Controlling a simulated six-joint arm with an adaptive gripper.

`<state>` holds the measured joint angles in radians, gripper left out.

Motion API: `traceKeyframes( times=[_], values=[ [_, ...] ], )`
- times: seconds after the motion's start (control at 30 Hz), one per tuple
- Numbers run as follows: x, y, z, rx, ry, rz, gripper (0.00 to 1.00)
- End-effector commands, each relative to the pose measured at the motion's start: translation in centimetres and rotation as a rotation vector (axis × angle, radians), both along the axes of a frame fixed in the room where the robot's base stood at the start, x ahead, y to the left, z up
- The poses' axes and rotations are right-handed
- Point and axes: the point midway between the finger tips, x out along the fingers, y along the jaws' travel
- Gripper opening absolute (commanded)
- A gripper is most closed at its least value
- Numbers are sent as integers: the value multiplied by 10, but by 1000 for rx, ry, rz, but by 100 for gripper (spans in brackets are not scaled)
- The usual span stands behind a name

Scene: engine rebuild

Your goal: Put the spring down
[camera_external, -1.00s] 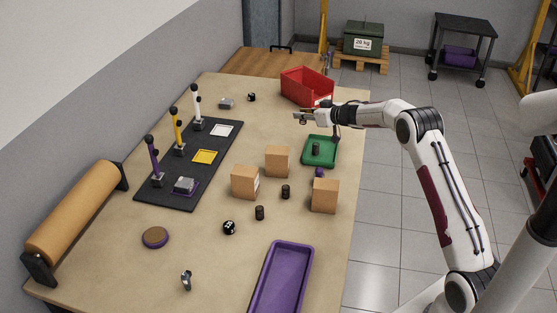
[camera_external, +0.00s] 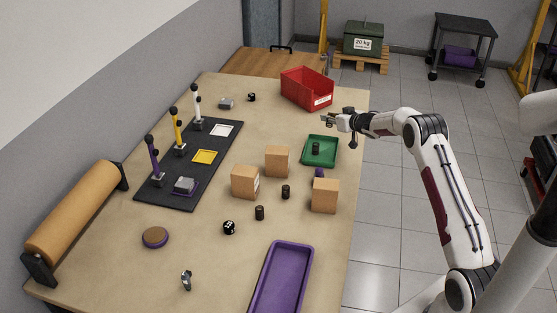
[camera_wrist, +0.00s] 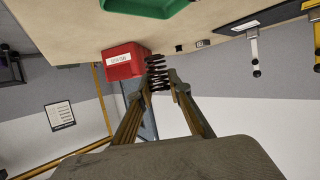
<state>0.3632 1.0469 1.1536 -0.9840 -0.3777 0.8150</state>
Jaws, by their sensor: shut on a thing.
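My gripper (camera_external: 328,120) is shut on the spring (camera_wrist: 158,74), a dark coil held between the two fingertips in the wrist view. In the external view my gripper hangs above the table near its right edge, between the green tray (camera_external: 333,159) and the red bin (camera_external: 292,93). The spring is too small to make out clearly there. The red bin also shows beyond the fingers in the wrist view (camera_wrist: 120,58). The green tray holds a dark cylinder (camera_external: 316,148) and shows at the top of the wrist view (camera_wrist: 150,6).
Cardboard boxes (camera_external: 277,161) and small dark cylinders (camera_external: 285,192) stand in front of the green tray. A black board (camera_external: 187,198) with three upright rods lies at left. A purple tray (camera_external: 304,258) is at the front. The table's middle left is fairly clear.

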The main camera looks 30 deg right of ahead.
Motion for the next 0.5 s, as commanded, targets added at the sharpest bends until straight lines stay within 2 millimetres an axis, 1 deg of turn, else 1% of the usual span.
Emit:
traceKeyframes(
  times=[0.37,0.5],
  values=[
    [0,0,-2,-1,0,0,0],
    [0,0,-9,1,2,1,0]
  ],
)
